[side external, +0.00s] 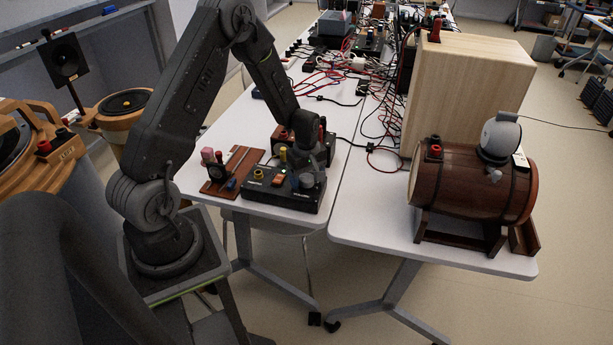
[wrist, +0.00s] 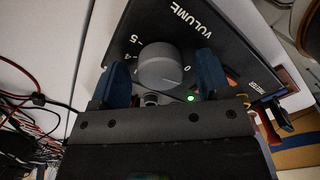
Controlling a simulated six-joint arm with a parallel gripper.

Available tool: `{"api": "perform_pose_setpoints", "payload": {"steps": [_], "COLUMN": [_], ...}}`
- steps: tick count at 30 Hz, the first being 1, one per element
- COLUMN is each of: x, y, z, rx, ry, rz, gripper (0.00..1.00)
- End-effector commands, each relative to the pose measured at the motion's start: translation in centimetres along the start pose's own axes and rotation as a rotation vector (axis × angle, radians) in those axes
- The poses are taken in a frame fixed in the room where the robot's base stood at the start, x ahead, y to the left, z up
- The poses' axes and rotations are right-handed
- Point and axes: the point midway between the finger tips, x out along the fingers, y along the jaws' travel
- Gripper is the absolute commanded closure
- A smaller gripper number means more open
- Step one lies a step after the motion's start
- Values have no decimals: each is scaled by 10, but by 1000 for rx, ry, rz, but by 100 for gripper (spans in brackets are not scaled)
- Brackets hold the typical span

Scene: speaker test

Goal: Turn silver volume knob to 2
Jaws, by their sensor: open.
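The silver volume knob (wrist: 160,66) sits on a black box (wrist: 228,30) in the wrist view. White print beside it reads VOLUME, with the numbers 5, 4 and 0 legible. I cannot tell exactly where the knob points. My gripper (wrist: 163,78) is open, with one blue finger on each side of the knob. Gaps show between the fingers and the knob, and nothing is gripped. In the side view my gripper (side external: 309,178) is down at the black box (side external: 270,192) near the table's front edge, and the knob is mostly hidden there.
A green light (wrist: 190,98) glows beside the knob. A brown tool board (side external: 230,172) lies left of the box. A second box (side external: 283,138) with red posts stands behind. A wooden barrel speaker (side external: 460,185) rests on the right table. Cables (side external: 335,62) clutter the back.

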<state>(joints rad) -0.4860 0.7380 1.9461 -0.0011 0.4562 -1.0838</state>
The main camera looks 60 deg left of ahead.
Motion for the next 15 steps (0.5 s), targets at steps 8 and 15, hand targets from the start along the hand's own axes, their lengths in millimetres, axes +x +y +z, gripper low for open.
{"api": "perform_pose_setpoints", "payload": {"steps": [8, 15], "x": [0, 0], "y": [0, 0], "z": [0, 0], "rx": [0, 0], "ry": [0, 0], "rz": [0, 0], "gripper": [47, 70]}}
